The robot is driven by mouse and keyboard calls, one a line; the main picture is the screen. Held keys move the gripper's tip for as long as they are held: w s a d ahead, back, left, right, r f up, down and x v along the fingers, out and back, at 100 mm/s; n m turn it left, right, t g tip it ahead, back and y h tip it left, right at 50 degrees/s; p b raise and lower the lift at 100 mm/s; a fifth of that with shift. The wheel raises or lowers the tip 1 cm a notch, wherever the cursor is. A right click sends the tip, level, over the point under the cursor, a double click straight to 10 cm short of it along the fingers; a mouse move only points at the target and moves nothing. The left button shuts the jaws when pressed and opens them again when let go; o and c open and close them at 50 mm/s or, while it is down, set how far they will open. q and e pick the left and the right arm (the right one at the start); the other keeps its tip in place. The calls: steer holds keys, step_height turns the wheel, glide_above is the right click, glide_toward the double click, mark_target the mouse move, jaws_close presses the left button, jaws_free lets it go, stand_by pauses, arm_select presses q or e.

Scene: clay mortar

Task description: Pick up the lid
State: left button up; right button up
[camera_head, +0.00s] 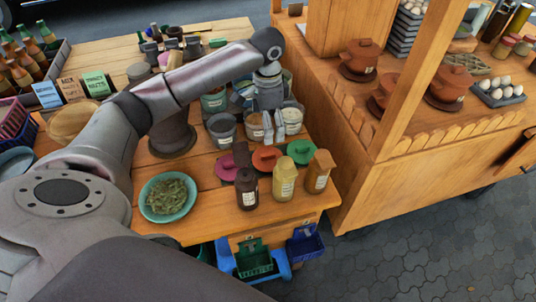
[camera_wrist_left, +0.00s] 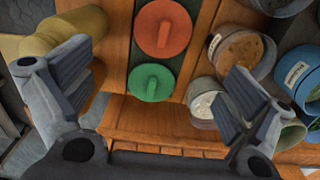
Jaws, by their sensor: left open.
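Three flat round lids with raised grips lie near the table's front: a magenta lid (camera_head: 227,168), an orange-red lid (camera_head: 266,158) and a green lid (camera_head: 300,152). In the left wrist view, the orange-red lid (camera_wrist_left: 163,28) is at the upper middle and the green lid (camera_wrist_left: 151,83) lies below it, between my fingers. The task does not say which lid. My left gripper (camera_head: 274,132) points down above the containers behind the lids. It is open and empty, also in the left wrist view (camera_wrist_left: 160,88). My right gripper is not in view.
Bottles stand in front of the lids: dark (camera_head: 246,188), pale yellow (camera_head: 285,180) and orange-brown (camera_head: 318,172). Grey tubs (camera_head: 222,130) crowd behind. A teal bowl of greens (camera_head: 168,197) is at left. A wooden post (camera_head: 418,75) and counter with clay pots (camera_head: 361,57) stand at right.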

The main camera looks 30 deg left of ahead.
arm_select(q)
step_height(320, 180, down, 4)
steer(key=shift+w+a+f+b, duration=0.1)
steer(key=shift+w+b, duration=0.05)
steer(key=shift+b, duration=1.05)
glide_above(268, 154)
step_height(268, 154, down, 4)
steer(key=shift+f, duration=0.8)
step_height(268, 154, down, 4)
steer(key=shift+w+a+f+p, duration=0.1)
steer(key=shift+f+p, duration=0.1)
steer(key=shift+p, duration=0.3)
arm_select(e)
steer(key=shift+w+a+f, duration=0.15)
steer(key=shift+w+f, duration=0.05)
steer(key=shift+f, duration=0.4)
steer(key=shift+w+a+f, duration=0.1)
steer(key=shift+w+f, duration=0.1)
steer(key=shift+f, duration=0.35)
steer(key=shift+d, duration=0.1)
